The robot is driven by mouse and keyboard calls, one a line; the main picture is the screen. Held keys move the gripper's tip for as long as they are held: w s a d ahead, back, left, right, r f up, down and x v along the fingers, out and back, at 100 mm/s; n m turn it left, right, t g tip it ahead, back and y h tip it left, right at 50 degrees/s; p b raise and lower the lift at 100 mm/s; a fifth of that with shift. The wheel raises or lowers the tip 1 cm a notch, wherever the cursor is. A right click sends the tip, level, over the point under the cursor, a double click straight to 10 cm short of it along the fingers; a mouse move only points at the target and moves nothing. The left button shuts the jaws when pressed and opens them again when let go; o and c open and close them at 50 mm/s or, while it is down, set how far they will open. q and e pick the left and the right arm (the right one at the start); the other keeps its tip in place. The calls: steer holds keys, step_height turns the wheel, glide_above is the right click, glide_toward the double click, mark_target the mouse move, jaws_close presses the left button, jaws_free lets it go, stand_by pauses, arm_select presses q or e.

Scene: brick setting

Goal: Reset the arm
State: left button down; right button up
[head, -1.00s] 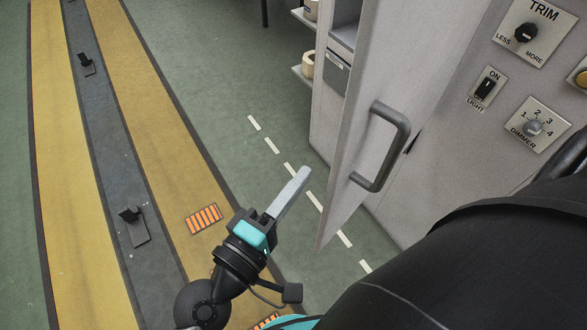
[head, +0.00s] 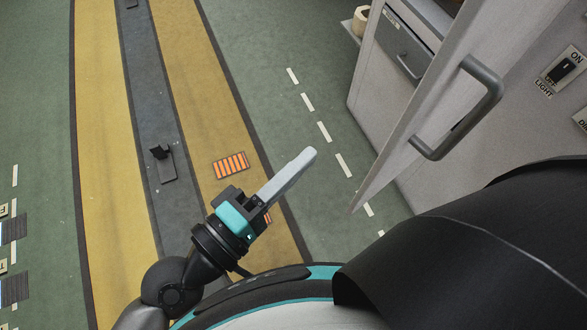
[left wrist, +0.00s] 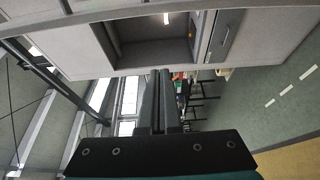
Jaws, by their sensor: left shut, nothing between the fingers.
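My left gripper (head: 308,156) is in the lower middle of the head view, over the floor. Its pale fingers lie together, shut and empty, and point up and to the right. It is apart from the open cabinet door (head: 408,140) to its right. In the left wrist view the dark fingers (left wrist: 158,75) also lie together with nothing held. My right gripper does not show; a large dark part of my own body fills the lower right of the head view.
The grey door has a dark handle (head: 487,105) and stands ajar from the cabinet (head: 375,80), which has a drawer front. A light switch (head: 565,67) is at the right edge.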

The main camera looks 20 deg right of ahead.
arm_select(q)
steer(key=shift+s+a, duration=0.4)
steer(key=shift+a, duration=0.05)
steer(key=w+a+f+m+y+b, duration=0.1)
steer(key=w+a+f+y, duration=0.2)
steer(key=f, duration=0.7)
steer(key=w+a+f+m+y+b, duration=0.1)
steer(key=w+a+f+y+b, duration=0.2)
steer(key=f, duration=0.7)
steer(key=a+f+m+y+b, duration=0.1)
steer(key=a+f+y, duration=0.3)
steer(key=f, duration=0.6)
steer(key=a+f+m+y, duration=0.1)
steer(key=a+f, duration=0.5)
steer(key=f, duration=0.4)
steer(key=s+a+f+m+g+y+b, duration=0.1)
steer(key=s+a+f+g, duration=0.1)
steer(key=s+a+f, duration=0.3)
steer(key=s+a+f+g+y+b, duration=0.1)
steer(key=s+a+f+y, duration=0.1)
steer(key=s+f, duration=0.35)
steer(key=s+a+f+m+g+y+b, duration=0.1)
steer(key=s+a+f+m+g, duration=0.1)
steer(key=s+f, duration=0.7)
steer(key=s+m+g, duration=0.1)
steer(key=s+g, duration=0.1)
steer(key=s, duration=0.2)
steer(key=shift+a+f+y+b, duration=0.25)
steer(key=shift+a+y+b, duration=0.05)
steer(key=shift+y+b, duration=0.1)
